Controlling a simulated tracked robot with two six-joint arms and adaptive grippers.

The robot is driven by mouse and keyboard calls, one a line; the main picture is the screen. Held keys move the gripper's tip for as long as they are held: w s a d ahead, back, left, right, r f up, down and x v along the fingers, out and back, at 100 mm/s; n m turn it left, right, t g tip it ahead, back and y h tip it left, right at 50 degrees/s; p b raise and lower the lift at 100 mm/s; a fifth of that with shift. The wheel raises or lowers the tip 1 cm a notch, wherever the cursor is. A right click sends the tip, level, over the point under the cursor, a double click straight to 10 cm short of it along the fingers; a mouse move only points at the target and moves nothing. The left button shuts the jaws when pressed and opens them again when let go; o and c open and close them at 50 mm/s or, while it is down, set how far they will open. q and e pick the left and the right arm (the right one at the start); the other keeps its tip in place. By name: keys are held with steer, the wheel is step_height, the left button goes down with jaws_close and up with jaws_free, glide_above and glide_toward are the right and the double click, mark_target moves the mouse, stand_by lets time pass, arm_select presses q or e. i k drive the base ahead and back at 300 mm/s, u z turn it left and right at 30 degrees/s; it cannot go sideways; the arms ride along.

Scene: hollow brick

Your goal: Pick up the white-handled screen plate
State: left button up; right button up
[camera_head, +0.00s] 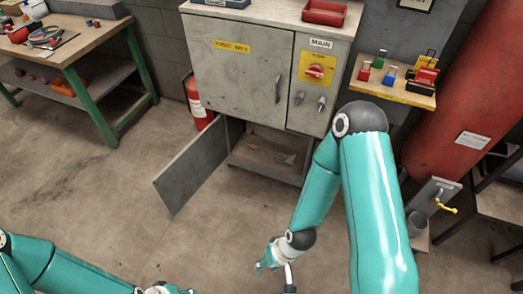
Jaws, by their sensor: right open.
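I cannot pick out the white-handled screen plate for certain. A small pale item (288,159) lies on the floor of the open lower compartment of the grey cabinet (238,80), too small to tell what it is. My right gripper (276,272) is open at the bottom centre, in front of and apart from the cabinet. Nothing shows clearly between its fingers. My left gripper (166,289) shows only in part at the bottom edge, and its fingertips are cut off.
The grey lower door (193,170) hangs open to the left. A red extinguisher (197,101) stands beside the cabinet. A wooden shelf (365,88) with padlocks and a large red tank (465,95) are at right. A workbench (75,42) stands at left. Floor between is clear.

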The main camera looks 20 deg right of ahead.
mark_target(283, 159)
steer(key=u, duration=0.05)
steer(key=i, duration=1.2)
steer(key=z, duration=0.5)
